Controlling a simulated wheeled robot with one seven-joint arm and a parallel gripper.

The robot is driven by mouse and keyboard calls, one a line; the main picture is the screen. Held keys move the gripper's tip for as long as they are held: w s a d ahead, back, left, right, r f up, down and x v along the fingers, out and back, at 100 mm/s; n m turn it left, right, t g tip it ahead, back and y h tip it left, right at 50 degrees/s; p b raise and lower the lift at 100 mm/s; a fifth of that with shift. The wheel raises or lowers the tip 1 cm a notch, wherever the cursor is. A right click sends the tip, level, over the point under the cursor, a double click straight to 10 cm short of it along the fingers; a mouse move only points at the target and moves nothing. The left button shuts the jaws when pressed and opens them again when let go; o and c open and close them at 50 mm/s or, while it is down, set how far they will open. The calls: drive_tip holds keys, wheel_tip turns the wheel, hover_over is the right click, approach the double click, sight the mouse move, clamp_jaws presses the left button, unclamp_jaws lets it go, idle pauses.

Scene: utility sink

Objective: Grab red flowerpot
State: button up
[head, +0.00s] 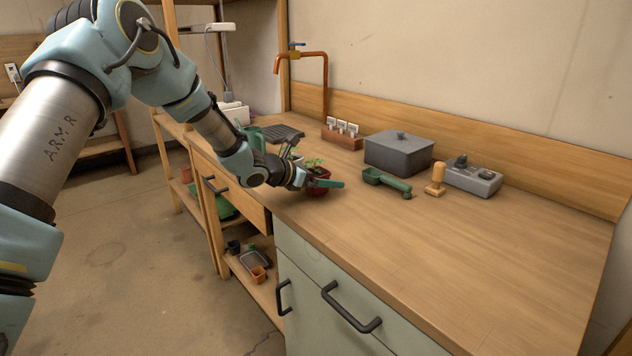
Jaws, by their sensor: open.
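The red flowerpot (317,190) stands on the wooden worktop near its front left part, with small green leaves (316,164) showing above it. One finger covers part of the pot's upper right side. The gripper is open. I cannot tell whether the fingers touch the pot or how far they reach around it. My gripper's wrist hides the pot's left side.
A green scoop (386,182), a wooden stamp-like tool (435,180), a grey lidded box (398,154) and a grey control box (472,178) stand behind and to the right. A copper tap (325,85) rises at the back. The worktop's right part (480,250) is clear.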

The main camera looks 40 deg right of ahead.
drive_tip(key=c, duration=1.4)
